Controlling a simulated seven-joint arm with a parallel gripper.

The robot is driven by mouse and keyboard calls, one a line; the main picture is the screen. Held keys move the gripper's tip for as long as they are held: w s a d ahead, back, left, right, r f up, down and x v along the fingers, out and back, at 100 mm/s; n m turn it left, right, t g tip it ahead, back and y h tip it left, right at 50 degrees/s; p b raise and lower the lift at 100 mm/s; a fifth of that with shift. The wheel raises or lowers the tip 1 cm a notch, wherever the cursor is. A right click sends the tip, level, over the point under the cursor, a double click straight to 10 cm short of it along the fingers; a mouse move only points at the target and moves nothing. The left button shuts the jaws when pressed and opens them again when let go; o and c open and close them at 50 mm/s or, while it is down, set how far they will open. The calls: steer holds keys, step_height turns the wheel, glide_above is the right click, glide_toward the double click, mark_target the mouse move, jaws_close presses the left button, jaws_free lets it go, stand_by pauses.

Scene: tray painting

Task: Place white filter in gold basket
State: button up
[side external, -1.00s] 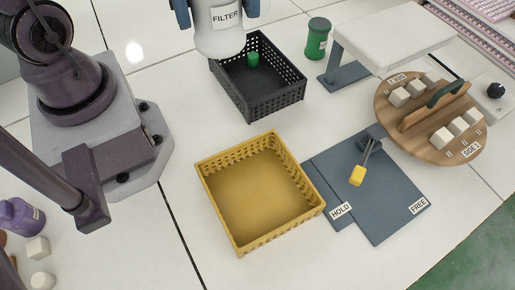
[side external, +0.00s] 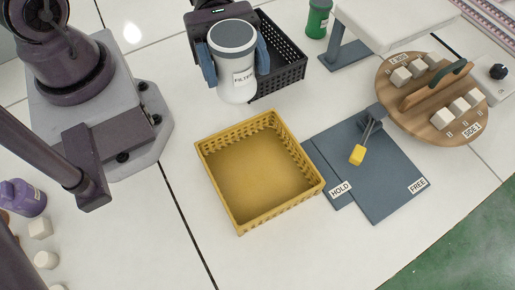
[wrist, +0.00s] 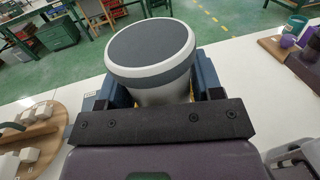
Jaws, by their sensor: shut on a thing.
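The white filter (side external: 235,78) is a cylinder with a grey top and a FILTER label. My gripper (side external: 232,62) is shut on it, one blue finger on each side, and holds it upright in the air. In the wrist view the filter (wrist: 152,52) shows its grey lid between the fingers. The gold basket (side external: 212,150) stands on the table, empty, below and slightly right of the held filter in the side view. The filter is outside the basket, up-left of its back rim in the picture.
A black basket (side external: 290,72) stands behind the filter, partly hidden by it. Right of the gold basket lies a blue-grey HOLD/FREE board (side external: 385,190) with a yellow-tipped lever (side external: 358,154). A round wooden board with white cubes (side external: 400,122) and a green jar (side external: 318,18) are farther back.

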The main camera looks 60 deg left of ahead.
step_height(320, 180, down, 13)
steer(key=shift+r, duration=0.15)
stand_by(0.4)
steer(key=shift+f, duration=0.25)
steer(key=shift+f, duration=0.1)
steer(key=o, duration=1)
steer(key=shift+f, duration=0.1)
